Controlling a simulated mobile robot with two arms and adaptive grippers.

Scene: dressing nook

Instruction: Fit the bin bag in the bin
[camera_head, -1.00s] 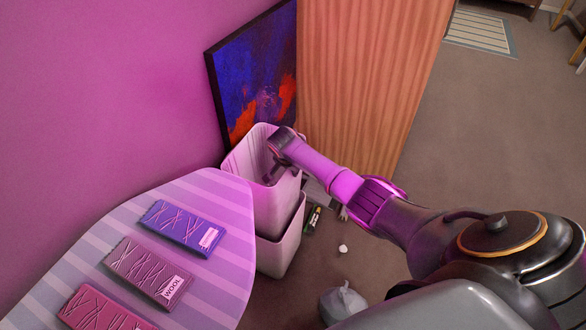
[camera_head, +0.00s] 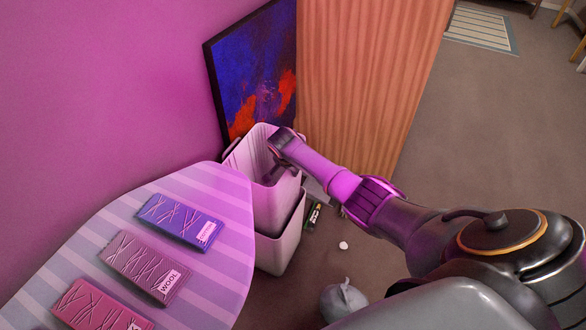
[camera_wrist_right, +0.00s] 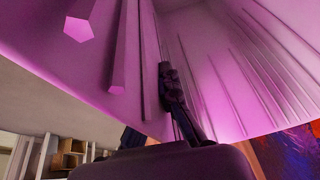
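The pale bin (camera_head: 274,208) stands on the floor beside the striped board, in the middle of the head view. It looks two-tiered, with a lower section (camera_head: 280,246) under the upper one. Creased pale sheeting, apparently the bin bag (camera_head: 250,151), shows inside the upper opening; how far down it reaches is hidden. In the right wrist view, creased pink-lit sheeting (camera_wrist_right: 225,70) fills much of the picture. My right gripper (camera_head: 273,172) points down inside the opening near its right side. Its dark fingers (camera_wrist_right: 170,115) are close to a wall or fold; their grip is unclear. My left gripper is not visible.
A striped board (camera_head: 222,268) with several wrapped packets is at the left. A painting (camera_head: 250,75) and a wooden panel (camera_head: 365,70) stand behind the bin. A tied pale bag (camera_head: 342,302), a small white ball (camera_head: 343,245) and batteries or similar (camera_head: 312,217) lie on the floor.

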